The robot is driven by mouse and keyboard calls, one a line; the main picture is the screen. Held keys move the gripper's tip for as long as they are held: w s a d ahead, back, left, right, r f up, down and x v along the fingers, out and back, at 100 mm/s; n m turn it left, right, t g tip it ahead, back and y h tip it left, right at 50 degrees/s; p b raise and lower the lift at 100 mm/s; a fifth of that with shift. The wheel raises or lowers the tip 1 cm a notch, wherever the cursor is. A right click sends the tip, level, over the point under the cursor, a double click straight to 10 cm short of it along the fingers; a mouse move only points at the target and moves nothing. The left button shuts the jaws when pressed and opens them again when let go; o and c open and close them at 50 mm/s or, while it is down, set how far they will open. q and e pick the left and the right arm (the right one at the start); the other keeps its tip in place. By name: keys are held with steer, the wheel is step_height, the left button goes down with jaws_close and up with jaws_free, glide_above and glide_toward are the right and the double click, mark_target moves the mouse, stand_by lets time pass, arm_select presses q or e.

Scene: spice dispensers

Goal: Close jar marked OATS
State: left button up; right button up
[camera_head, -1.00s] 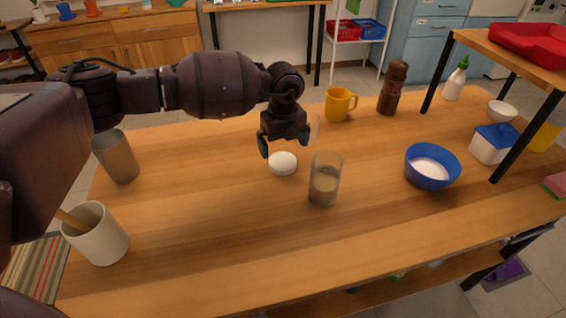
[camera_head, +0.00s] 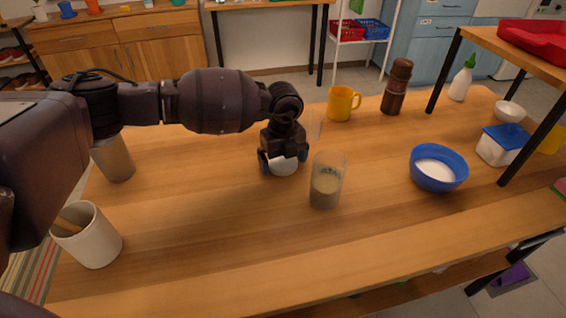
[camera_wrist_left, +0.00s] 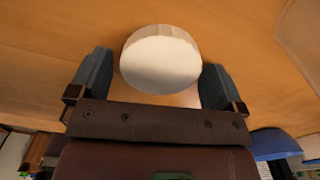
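A clear open-topped glass jar (camera_head: 327,187), part filled with a beige-grey substance, stands upright on the table; no OATS marking is readable. A round white lid (camera_head: 285,169) lies on the table just left of the jar. It also shows in the left wrist view (camera_wrist_left: 161,62). My left gripper (camera_head: 284,159) is lowered over the lid, with one finger on each side of it. In the left wrist view my left gripper (camera_wrist_left: 156,66) is open, with narrow gaps between its fingers and the lid. My right gripper is not in view.
A blue bowl (camera_head: 438,180) with white contents stands to the right. A yellow mug (camera_head: 341,104) and a brown grinder (camera_head: 396,88) stand behind the jar. A white cup (camera_head: 92,240) and a metal tumbler (camera_head: 113,160) stand at the left. The table's front middle is clear.

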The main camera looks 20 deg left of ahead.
arm_select(q)
steer(key=c, duration=0.7)
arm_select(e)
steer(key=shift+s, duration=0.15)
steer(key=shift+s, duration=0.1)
arm_select(q)
step_height(320, 180, up, 10)
steer(key=p, duration=0.3)
step_height(320, 180, up, 10)
steer(key=p, duration=0.2)
glide_above(284, 161)
steer(key=shift+a, duration=0.1)
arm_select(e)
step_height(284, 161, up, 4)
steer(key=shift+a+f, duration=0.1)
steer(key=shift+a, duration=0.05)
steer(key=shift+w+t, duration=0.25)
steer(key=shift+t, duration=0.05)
